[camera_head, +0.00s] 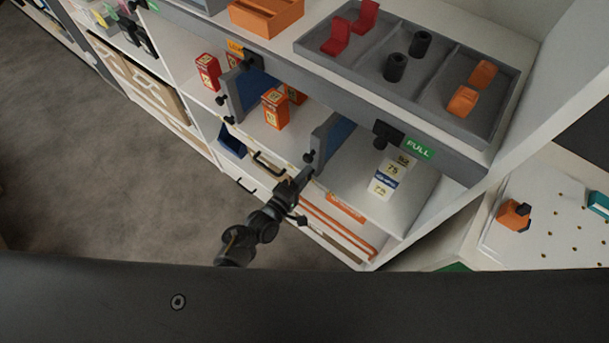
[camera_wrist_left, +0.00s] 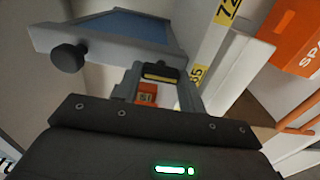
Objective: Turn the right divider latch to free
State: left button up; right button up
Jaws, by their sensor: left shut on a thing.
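The right divider (camera_head: 333,140) is a grey-framed blue panel standing upright on the middle shelf. A black knob (camera_head: 309,156) sticks out of its front edge; the divider (camera_wrist_left: 110,35) and this knob (camera_wrist_left: 68,57) also show large in the left wrist view. My left gripper (camera_head: 303,176) is at the divider's lower front corner, just below the knob. In the wrist view its fingers (camera_wrist_left: 160,88) are closed around a dark latch with a yellow stripe (camera_wrist_left: 160,72). The fingers hide part of the latch, and I cannot tell its turned position. My right gripper is out of view.
The left divider (camera_head: 234,97) stands further left, with an orange box (camera_head: 275,108) between the two. White boxes (camera_head: 385,180) stand right of the right divider. A grey tray (camera_head: 437,95) sits above, beside a green PULL label (camera_head: 418,149). Open floor (camera_head: 130,180) lies left.

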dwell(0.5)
pick_arm(q)
jog(key=o, duration=1)
jog(key=shift+s, duration=0.1)
jog(key=shift+f, duration=0.2)
